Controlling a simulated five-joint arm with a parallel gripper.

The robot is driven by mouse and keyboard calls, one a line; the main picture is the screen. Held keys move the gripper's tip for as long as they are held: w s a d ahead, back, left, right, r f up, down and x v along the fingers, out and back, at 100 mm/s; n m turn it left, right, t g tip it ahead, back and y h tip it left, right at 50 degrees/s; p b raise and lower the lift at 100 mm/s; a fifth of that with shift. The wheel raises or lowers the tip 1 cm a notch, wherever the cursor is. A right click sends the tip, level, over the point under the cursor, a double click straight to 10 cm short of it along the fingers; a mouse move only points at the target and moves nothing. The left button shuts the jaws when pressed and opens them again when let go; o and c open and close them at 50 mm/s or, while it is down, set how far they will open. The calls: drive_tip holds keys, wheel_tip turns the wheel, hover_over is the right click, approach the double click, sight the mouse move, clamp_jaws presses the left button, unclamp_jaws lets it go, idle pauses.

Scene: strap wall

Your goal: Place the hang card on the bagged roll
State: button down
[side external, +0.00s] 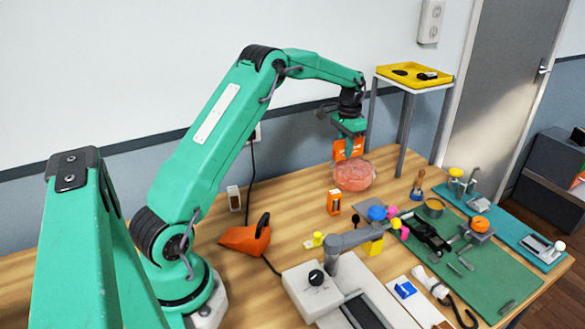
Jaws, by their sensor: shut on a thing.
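My gripper (348,150) is above the far part of the wooden table, pointing down. It is shut on a small orange piece at its tips, which looks like the hang card; the card's outline is hard to separate from the jaws at this size. A rounded pinkish, wrinkled bundle (354,176), which looks like the bagged roll, is directly below the jaws. The orange piece is at or just above the bundle's top; I cannot tell whether they touch.
An orange box (334,202) stands in front of the bundle. A yellow tray (413,84) tops a stand behind it. A grey jointed device (352,240), a green mat (480,275) and several small tools crowd the right. An orange tool (246,238) lies left.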

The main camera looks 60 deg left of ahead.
sight(344, 169)
drive_tip(key=shift+f, duration=1.95)
drive_tip(key=shift+f, duration=0.15)
drive_tip(key=c, duration=1.3)
unclamp_jaws()
drive_tip(key=shift+c, duration=0.2)
wheel_tip(344, 169, up, 12)
